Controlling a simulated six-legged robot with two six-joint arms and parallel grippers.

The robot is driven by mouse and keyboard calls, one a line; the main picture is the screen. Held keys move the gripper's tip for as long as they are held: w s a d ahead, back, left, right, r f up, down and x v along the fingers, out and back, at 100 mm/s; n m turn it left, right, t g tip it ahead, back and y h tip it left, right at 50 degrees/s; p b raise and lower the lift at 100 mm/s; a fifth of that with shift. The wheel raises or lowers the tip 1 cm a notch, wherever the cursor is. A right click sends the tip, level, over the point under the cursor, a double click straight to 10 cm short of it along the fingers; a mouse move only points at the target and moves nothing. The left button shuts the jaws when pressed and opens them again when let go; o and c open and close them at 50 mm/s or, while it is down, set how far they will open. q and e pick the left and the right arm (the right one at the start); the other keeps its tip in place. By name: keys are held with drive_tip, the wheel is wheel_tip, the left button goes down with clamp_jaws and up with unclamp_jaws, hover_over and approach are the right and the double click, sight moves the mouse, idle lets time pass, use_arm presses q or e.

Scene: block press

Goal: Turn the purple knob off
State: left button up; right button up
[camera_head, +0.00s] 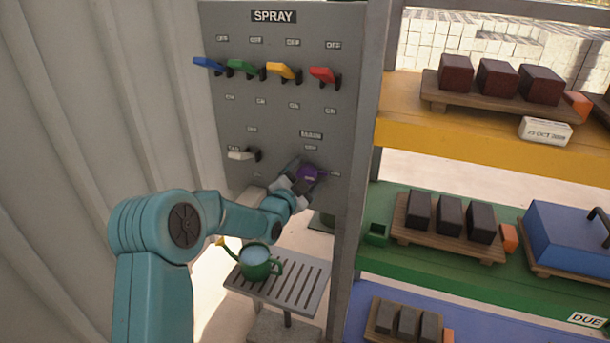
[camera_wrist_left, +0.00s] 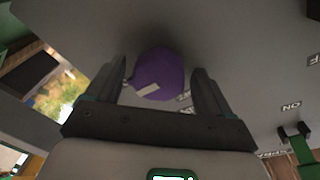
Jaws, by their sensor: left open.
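The purple knob (camera_head: 309,174) sits low on the grey SPRAY panel (camera_head: 280,110), towards its right edge. In the left wrist view the purple knob (camera_wrist_left: 158,73) shows a pale pointer mark on its face. My left gripper (camera_head: 296,176) is at the knob; its open jaws (camera_wrist_left: 164,95) stand one on each side of it, with gaps visible between fingers and knob. Part of the knob is hidden by the gripper in the head view. The small labels around the knob are hard to read. My right gripper is not in view.
Blue, green, yellow and red levers (camera_head: 323,75) line the upper panel, with a white lever (camera_head: 243,155) left of the knob. A watering can (camera_head: 256,262) stands on a slatted stand below. Shelves with dark blocks (camera_head: 450,214) stand close on the right.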

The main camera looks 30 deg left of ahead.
use_arm(q)
drive_tip(key=shift+f, duration=0.1)
drive_tip(key=shift+w, duration=0.15)
drive_tip(key=c, duration=1)
drive_tip(key=shift+f+b, duration=0.15)
drive_tip(key=shift+b, duration=0.25)
drive_tip(key=shift+c, duration=0.2)
drive_tip(key=n+b, duration=0.2)
drive_tip(key=b, duration=0.1)
drive_tip(key=n+b, duration=0.2)
drive_tip(key=b, duration=0.2)
drive_tip(key=shift+f, duration=0.35)
drive_tip(key=n+b, duration=0.5)
drive_tip(key=n+y+b, duration=0.1)
drive_tip(key=n+b, duration=0.4)
drive_tip(key=b, duration=0.1)
drive_tip(key=shift+r+t, duration=0.1)
drive_tip(key=shift+t, duration=0.3)
drive_tip(key=shift+r+n+y+b, duration=0.15)
drive_tip(key=shift+n+y+b, duration=0.15)
drive_tip(key=shift+n+b, duration=1.85)
drive_tip(key=shift+n+p, duration=0.3)
drive_tip(key=shift+n, duration=0.25)
